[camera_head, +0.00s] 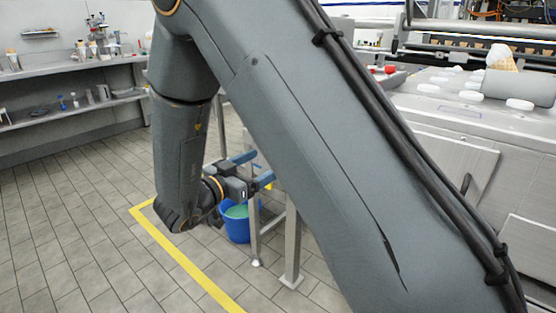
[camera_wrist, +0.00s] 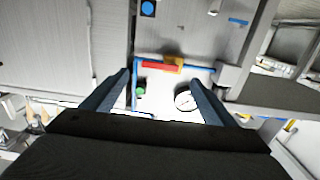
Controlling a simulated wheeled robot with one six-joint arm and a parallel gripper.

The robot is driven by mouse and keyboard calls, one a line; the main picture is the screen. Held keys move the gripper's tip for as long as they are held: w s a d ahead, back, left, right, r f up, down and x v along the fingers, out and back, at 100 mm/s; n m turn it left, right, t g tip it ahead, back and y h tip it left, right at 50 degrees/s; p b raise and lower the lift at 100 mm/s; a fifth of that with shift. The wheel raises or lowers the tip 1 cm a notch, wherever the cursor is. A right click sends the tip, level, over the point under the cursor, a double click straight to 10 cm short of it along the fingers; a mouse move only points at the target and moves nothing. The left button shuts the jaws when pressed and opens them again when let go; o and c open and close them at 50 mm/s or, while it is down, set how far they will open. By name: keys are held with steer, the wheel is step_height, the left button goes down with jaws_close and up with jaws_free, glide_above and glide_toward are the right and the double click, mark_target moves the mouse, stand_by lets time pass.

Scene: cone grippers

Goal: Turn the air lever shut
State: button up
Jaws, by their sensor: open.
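In the wrist view a red lever (camera_wrist: 156,66) lies lengthwise along a blue pipe (camera_wrist: 200,69), with a yellow part (camera_wrist: 173,61) beside it. I take this red piece for the air lever. My gripper (camera_wrist: 160,77) is open, its two blue-grey fingers apart with nothing between them. The lever lies just beyond the fingertips, between them in the picture; no contact shows. In the head view my gripper (camera_head: 261,166) is beside the metal machine's legs, partly hidden by my arm. The lever cannot be made out there.
A round white gauge (camera_wrist: 185,98) and a green knob (camera_wrist: 140,92) sit near the pipe. A blue bucket (camera_head: 238,229) stands on the floor below my gripper, beside a metal leg (camera_head: 291,245). A yellow floor line (camera_head: 180,258) runs across open tiles at left.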

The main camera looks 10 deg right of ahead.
steer(key=b+x, duration=0.1)
steer(key=x, duration=0.5)
steer(key=shift+w+d, duration=0.2)
steer(key=shift+d, duration=0.1)
steer(key=c, duration=1.1)
steer(key=shift+o, duration=0.2)
